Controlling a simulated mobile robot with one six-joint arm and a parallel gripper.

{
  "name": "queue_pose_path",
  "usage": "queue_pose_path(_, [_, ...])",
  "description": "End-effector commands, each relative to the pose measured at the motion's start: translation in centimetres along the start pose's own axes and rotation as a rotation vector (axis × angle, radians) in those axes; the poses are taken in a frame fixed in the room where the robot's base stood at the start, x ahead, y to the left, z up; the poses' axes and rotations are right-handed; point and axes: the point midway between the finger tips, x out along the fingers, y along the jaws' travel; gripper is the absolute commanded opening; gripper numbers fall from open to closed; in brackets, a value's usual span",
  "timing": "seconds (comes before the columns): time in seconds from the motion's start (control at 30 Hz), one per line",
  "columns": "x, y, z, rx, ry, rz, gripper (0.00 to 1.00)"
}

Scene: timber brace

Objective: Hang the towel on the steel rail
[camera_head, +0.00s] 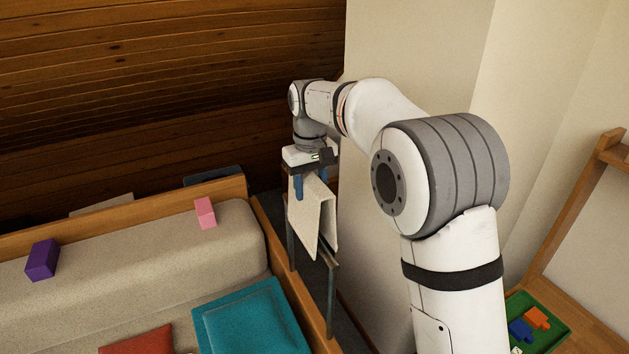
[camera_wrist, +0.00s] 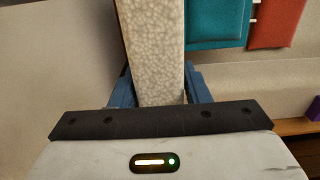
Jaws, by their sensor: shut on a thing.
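The cream towel (camera_head: 304,218) hangs folded over, with two flaps pointing down. My gripper (camera_head: 309,188) points down, its blue fingers shut on the towel's upper part. The steel rail (camera_head: 326,258) is a dark grey bar on thin posts beside the sofa. Its near end shows below and between the towel's flaps, and the rest is hidden by the towel. The towel seems to straddle the rail, but I cannot tell whether it rests on it. In the wrist view the towel (camera_wrist: 155,50) runs as a pale strip between the blue fingers (camera_wrist: 160,92).
A beige sofa (camera_head: 130,250) with a wooden frame stands left of the rail, carrying a teal cushion (camera_head: 250,320), a red cushion (camera_head: 138,342), a purple block (camera_head: 42,260) and a pink block (camera_head: 205,212). A pale wall (camera_head: 385,240) stands close right of the rail. A green tray (camera_head: 548,338) is at lower right.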

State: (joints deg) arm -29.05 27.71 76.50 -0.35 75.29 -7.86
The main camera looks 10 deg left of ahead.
Motion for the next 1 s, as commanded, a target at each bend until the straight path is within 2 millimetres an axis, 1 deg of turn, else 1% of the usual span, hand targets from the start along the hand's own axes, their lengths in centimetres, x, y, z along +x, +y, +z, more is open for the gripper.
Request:
queue_pose_path(0.03, [0.7, 0.0, 0.0, 0.000, -0.001, 0.000, 0.06])
queue_pose_path(1.0, [8.5, -0.1, 0.0, -0.001, -0.002, 0.000, 0.06])
